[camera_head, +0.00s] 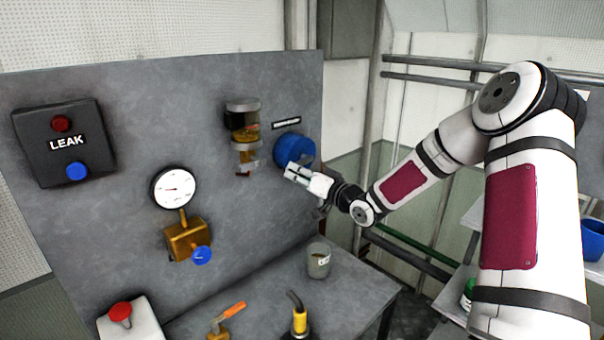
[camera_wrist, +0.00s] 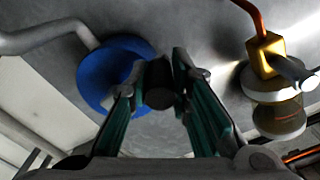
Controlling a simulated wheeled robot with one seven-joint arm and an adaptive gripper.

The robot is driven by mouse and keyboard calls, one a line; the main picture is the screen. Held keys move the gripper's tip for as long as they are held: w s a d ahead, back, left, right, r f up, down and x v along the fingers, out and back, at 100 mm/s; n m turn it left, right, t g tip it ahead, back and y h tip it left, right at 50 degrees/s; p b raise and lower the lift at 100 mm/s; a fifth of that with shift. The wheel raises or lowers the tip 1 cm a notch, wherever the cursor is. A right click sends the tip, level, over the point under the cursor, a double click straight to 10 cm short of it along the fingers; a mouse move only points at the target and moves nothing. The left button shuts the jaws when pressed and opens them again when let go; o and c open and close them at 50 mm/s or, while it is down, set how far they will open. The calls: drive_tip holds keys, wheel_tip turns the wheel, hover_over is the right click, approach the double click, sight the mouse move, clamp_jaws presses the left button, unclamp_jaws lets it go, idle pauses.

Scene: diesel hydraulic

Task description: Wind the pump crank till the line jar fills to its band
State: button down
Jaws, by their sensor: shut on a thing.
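The pump's round blue body (camera_head: 294,149) is mounted at the right of the grey panel. My gripper (camera_head: 291,172) is in front of its lower part. In the wrist view the blue body (camera_wrist: 93,72) is left of my fingers, and my gripper (camera_wrist: 160,72) is shut on a dark cylindrical crank knob (camera_wrist: 160,88). In the head view my fingers hide the knob and most of the crank. The line jar (camera_head: 244,122) is just left of the pump, with amber fluid low in its glass. The band's position against the fluid level is too small to tell.
A pressure gauge (camera_head: 175,188) sits above a brass valve with a blue knob (camera_head: 201,255). A LEAK box (camera_head: 66,143) is at the upper left.

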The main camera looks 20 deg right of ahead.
sight(299, 163)
drive_tip(key=shift+s+r+m+p, duration=0.15)
drive_tip(key=shift+r+m+p, duration=0.8)
drive_tip(key=shift+m, duration=0.15)
drive_tip(key=shift+r+m+p, duration=0.5)
drive_tip(key=shift+r+m, duration=0.05)
drive_tip(key=shift+m, duration=0.45)
drive_tip(key=shift+w, duration=0.2)
drive_tip(key=shift+d, duration=0.1)
drive_tip(key=c, duration=1.5)
unclamp_jaws()
drive_tip(key=shift+o, duration=0.3)
drive_tip(key=v, duration=1.2)
